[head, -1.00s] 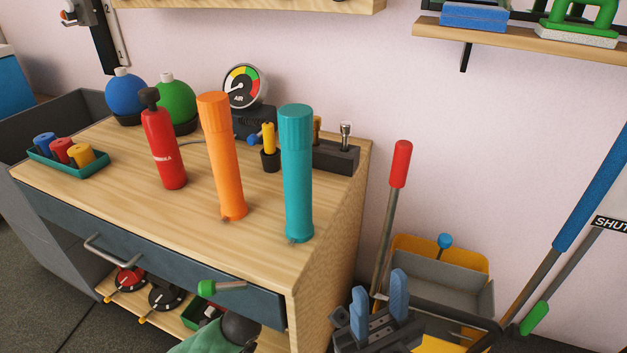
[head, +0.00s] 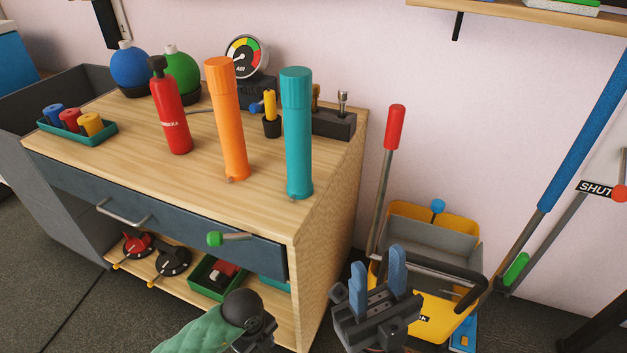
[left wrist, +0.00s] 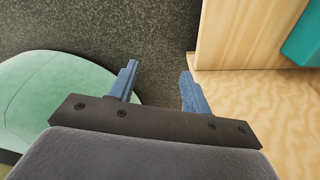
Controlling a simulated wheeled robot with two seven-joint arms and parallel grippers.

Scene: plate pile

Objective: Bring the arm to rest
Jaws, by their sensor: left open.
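My right gripper (head: 378,268) shows in the lower middle of the head view. Its two blue fingers stand apart with nothing between them. It is in front of the yellow and grey bin, to the right of the wooden cabinet (head: 325,240). My left gripper (left wrist: 160,82) shows in the left wrist view, its blue fingers spread and empty. Dark floor (left wrist: 155,35) lies beyond its fingers, and a light wooden surface (left wrist: 250,95) is close by its right finger. I cannot make out the left gripper's fingers in the head view.
An orange cylinder (head: 228,125), a teal cylinder (head: 297,135) and a red extinguisher (head: 172,110) stand on the cabinet top. A red-handled lever (head: 394,128) rises beside the cabinet. A yellow bin (head: 440,315) and a blue-handled bar (head: 583,125) are at the right.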

